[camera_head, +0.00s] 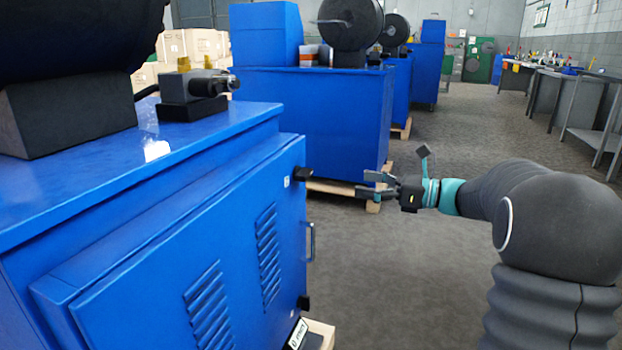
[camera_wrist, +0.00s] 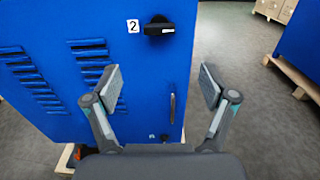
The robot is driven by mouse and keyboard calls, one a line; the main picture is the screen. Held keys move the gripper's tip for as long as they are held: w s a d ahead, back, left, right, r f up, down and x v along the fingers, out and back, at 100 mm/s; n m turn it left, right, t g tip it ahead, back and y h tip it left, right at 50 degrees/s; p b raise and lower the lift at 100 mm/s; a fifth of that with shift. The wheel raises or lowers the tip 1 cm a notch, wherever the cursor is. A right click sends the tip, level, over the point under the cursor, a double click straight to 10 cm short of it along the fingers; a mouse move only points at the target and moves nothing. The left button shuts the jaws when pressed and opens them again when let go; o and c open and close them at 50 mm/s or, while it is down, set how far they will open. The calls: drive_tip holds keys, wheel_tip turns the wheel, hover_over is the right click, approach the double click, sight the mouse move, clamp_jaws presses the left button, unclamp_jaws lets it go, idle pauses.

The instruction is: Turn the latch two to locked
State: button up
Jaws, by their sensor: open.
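Latch two is a black knob-like lever (camera_wrist: 160,27) near the upper right corner of a blue cabinet door (camera_wrist: 60,95). A white label with the number 2 (camera_wrist: 133,26) sits just left of it. The lever looks about horizontal. In the head view the latch (camera_head: 303,173) sticks out from the door's far upper corner. My gripper (camera_head: 378,187) is to the right of the latch, apart from it. In the wrist view my gripper (camera_wrist: 160,82) has its two fingers spread wide and empty, with the latch above and between them.
A vertical door handle (camera_wrist: 173,108) lies below the latch and shows in the head view (camera_head: 311,242). Another black latch (camera_head: 303,303) is at the door's lower corner. A second blue cabinet on a wooden pallet (camera_head: 340,189) stands behind. The grey floor right of the door is clear.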

sight(309, 175)
drive_tip(key=b+x, duration=0.1)
drive_tip(key=x, duration=1.2)
drive_tip(key=shift+a, duration=0.3)
drive_tip(key=shift+c, duration=0.2)
drive_tip(key=c, duration=1.1)
